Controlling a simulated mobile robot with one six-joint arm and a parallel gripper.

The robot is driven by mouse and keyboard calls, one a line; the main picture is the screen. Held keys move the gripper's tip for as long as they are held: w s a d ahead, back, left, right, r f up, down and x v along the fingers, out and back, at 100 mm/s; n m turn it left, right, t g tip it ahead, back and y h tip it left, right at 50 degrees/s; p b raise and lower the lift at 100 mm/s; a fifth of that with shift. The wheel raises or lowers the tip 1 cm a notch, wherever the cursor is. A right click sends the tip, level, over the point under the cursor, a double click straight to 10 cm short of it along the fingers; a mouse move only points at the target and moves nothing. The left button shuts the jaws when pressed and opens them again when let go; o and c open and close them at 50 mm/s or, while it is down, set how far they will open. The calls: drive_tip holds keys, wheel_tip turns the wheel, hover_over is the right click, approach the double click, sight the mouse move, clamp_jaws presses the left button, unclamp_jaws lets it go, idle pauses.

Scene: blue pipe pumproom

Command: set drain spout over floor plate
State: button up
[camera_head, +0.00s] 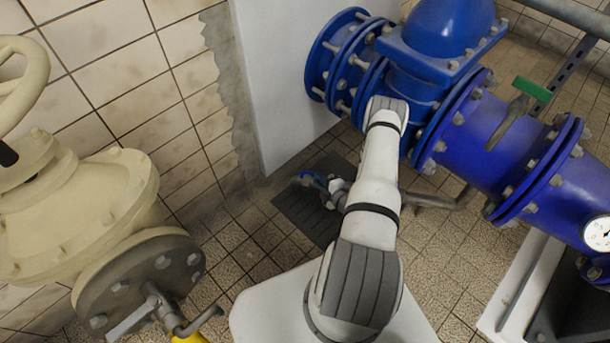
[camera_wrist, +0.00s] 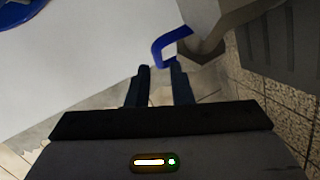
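A dark ribbed floor plate (camera_head: 310,212) lies on the tiles near the wall corner, partly hidden by my arm. A grey bent pipe, likely the drain spout (camera_head: 435,201), runs below the blue pipework and passes behind my arm. My gripper (camera_head: 312,180) is low, above the far part of the plate. In the wrist view my gripper (camera_wrist: 160,68) has its two dark fingers apart. A blue loop handle (camera_wrist: 158,48) on a grey-brown fitting (camera_wrist: 205,42) stands just ahead of the fingertips. I cannot tell whether they touch. Where the spout's mouth ends is hidden.
Large blue pipes (camera_head: 480,125) with bolted flanges fill the upper right. A cream valve (camera_head: 90,205) with a grey flange stands at left, a yellow-handled part (camera_head: 190,335) below it. A white wall block (camera_head: 285,80) rises behind the plate. Tiled floor shows between.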

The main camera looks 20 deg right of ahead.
sight(308, 177)
drive_tip(key=b+x, duration=0.2)
drive_tip(key=x, duration=0.5)
drive_tip(key=shift+w+a, duration=0.1)
drive_tip(key=shift+c, duration=0.2)
clamp_jaws()
